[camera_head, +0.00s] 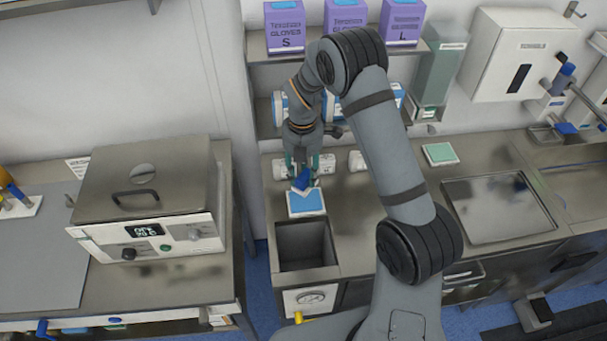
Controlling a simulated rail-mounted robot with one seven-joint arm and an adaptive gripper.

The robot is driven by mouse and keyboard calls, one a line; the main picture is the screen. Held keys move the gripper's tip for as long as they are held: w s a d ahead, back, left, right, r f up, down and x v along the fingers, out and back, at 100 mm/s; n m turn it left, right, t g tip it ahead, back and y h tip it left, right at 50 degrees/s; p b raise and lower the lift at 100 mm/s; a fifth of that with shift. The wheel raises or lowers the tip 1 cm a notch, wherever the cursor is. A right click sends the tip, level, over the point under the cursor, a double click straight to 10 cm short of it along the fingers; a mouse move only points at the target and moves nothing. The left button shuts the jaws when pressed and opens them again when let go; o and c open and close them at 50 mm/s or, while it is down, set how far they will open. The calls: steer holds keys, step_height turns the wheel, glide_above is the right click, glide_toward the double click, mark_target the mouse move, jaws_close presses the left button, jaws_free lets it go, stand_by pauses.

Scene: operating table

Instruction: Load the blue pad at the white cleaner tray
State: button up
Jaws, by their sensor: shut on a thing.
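My gripper (302,174) points down above the counter, at the left end of the sink unit. It is shut on a small dark blue piece (301,181) with a pale, flat lower part, held tilted between the fingers. A light blue pad (306,201) lies in a white tray (307,215) just in front of and below the held piece. I cannot tell whether the held piece touches the pad or its tray. Part of the held piece is hidden by the fingers.
A green pad (440,152) in another white tray is further right. An open square basin (304,250) lies directly in front of the blue pad. White rolls (357,161) stand behind, below shelves with purple glove boxes (346,18). A metal steriliser-like box (146,180) is left.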

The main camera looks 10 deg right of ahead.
steer(key=shift+f+n+b, duration=0.3)
steer(key=shift+f+b, duration=2.1)
steer(key=shift+f, duration=0.65)
steer(key=shift+s+f+b, duration=0.1)
steer(key=shift+f+b, duration=0.4)
step_height(320, 180, up, 7)
steer(key=p, duration=0.5)
steer(key=shift+p, duration=0.35)
stand_by(0.5)
